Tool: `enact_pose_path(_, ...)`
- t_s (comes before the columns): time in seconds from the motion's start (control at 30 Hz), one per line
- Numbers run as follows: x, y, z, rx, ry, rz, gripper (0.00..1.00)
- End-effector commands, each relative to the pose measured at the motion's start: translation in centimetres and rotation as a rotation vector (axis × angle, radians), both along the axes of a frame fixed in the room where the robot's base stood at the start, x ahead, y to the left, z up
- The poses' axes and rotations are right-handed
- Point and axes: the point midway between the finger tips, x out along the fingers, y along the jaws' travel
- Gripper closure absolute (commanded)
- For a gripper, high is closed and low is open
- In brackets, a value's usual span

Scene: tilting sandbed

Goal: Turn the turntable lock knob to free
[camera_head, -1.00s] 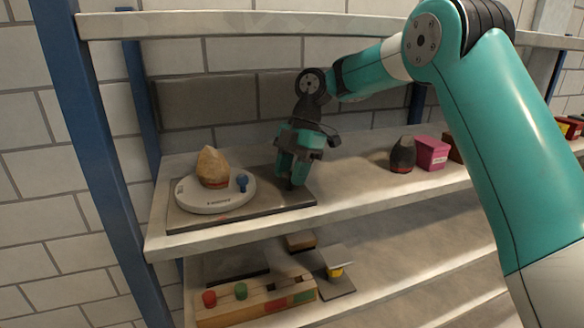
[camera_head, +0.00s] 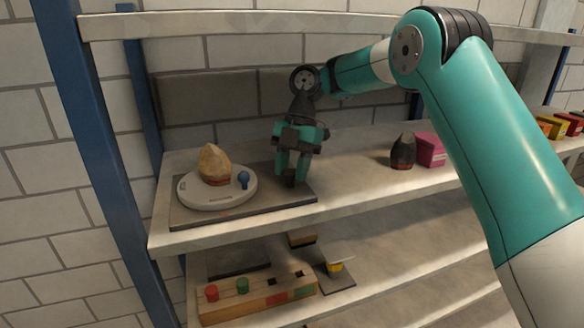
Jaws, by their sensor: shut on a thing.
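The round white turntable (camera_head: 205,201) sits on a dark flat base plate (camera_head: 262,203) at the left of the upper shelf. A tan, pointed, rock-like piece (camera_head: 214,163) with a reddish band at its foot and a blue knobbed peg (camera_head: 243,179) stand on the turntable. My gripper (camera_head: 291,176) points down over the right part of the base plate, right of the turntable. Its teal fingers are shut on the small dark lock knob (camera_head: 290,181), which is mostly hidden between them. Any marks by the knob are too small to read.
A dark pointed object (camera_head: 402,153) and a pink box (camera_head: 430,150) stand to the right on the same shelf. Below, a wooden block with red and green pegs (camera_head: 255,302) and a yellow item (camera_head: 335,268) sit on a lower shelf. Blue posts (camera_head: 90,150) bound the left.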

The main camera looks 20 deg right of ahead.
Motion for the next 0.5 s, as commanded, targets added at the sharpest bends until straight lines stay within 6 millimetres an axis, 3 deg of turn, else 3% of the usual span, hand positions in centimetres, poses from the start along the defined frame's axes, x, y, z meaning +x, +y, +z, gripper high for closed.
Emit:
enact_pose_path(0.03,0.01,0.00,0.05,0.000,-0.001,0.000,0.84)
enact_pose_path(0.07,0.02,0.01,0.05,0.000,-0.001,0.000,0.53)
enact_pose_path(0.13,0.01,0.00,0.05,0.000,-0.001,0.000,0.37)
enact_pose_path(0.5,0.00,0.01,0.00,0.000,0.000,-0.001,0.35)
